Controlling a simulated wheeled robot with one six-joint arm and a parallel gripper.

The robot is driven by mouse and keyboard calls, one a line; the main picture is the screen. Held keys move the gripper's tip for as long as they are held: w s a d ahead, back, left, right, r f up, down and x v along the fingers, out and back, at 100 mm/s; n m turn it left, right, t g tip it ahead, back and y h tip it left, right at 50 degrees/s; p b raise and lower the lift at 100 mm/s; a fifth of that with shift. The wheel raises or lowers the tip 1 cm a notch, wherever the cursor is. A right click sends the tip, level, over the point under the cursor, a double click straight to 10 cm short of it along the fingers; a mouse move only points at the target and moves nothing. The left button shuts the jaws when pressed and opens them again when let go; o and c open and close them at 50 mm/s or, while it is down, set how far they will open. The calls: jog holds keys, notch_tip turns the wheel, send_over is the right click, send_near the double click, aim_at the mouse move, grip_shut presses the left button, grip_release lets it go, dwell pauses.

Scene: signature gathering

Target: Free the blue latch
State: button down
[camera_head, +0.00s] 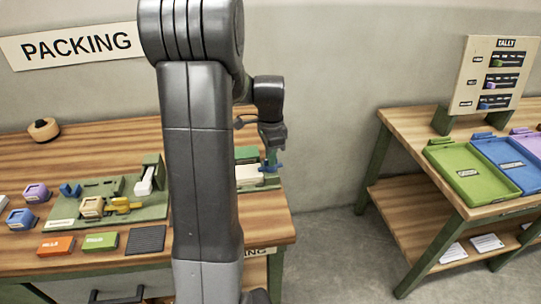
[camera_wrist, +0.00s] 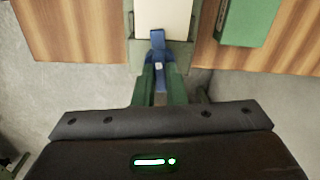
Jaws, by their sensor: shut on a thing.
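The blue latch (camera_wrist: 157,45) shows in the wrist view at the near end of a green fixture that holds a cream block (camera_wrist: 165,18). My gripper (camera_wrist: 158,84) is shut on the lower part of the latch, with its green fingers on both sides. In the head view the latch (camera_head: 272,168) is a small blue piece below my gripper (camera_head: 271,150), at the right edge of the packing table. The cream block (camera_head: 248,173) sits left of it, partly hidden by my arm. I cannot tell whether the latch is still engaged with the fixture.
A green box (camera_wrist: 245,22) lies right of the fixture. The packing table (camera_head: 272,222) also bears a green board (camera_head: 62,212), an orange block (camera_head: 56,245) and a green block (camera_head: 100,241). Floor lies between it and the right table (camera_head: 400,122), which has coloured trays.

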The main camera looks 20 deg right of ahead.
jog(key=n, duration=1.2)
jog(key=shift+n, duration=2.1)
jog(key=c, duration=1.5)
grip_release()
jog(key=shift+r, duration=0.1)
